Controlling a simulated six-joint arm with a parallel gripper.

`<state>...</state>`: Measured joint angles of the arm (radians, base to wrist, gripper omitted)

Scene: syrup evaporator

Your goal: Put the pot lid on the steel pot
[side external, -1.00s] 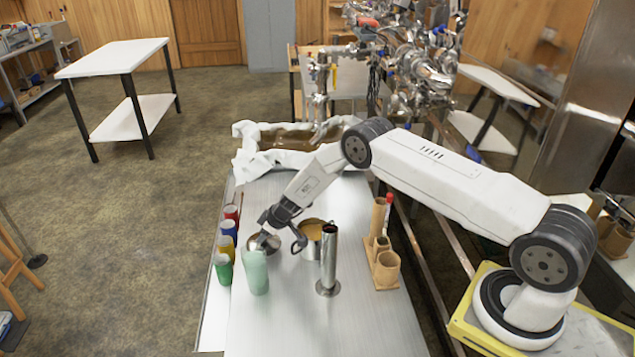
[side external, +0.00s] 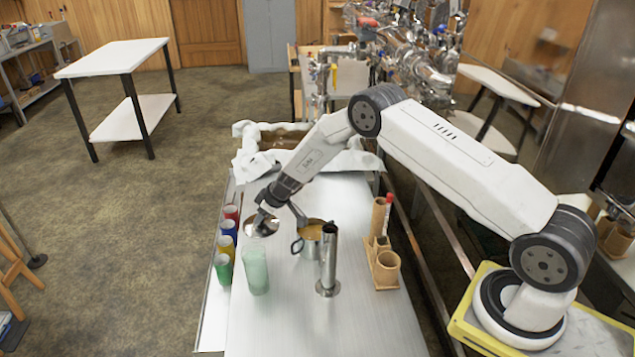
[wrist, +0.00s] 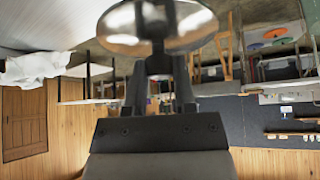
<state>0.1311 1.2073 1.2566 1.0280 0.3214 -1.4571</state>
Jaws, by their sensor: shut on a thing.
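The shiny pot lid (side external: 262,226) is held in my gripper (side external: 266,207) above the table, left of the steel pot. In the wrist view the lid (wrist: 157,28) fills the top middle, with my gripper's fingers (wrist: 158,92) shut on it. The steel pot (side external: 310,240) stands on the metal table, open at the top, with yellowish-brown contents showing. A side handle shows at its left. Part of the pot is hidden behind a tall steel cylinder. The pot does not show clearly in the wrist view.
The tall steel cylinder (side external: 328,262) stands just in front of the pot. A pale green cup (side external: 254,272) stands front left, with several coloured cups (side external: 226,248) along the left edge. A wooden holder (side external: 384,266) is at the right. White cloth (side external: 250,165) lies at the back.

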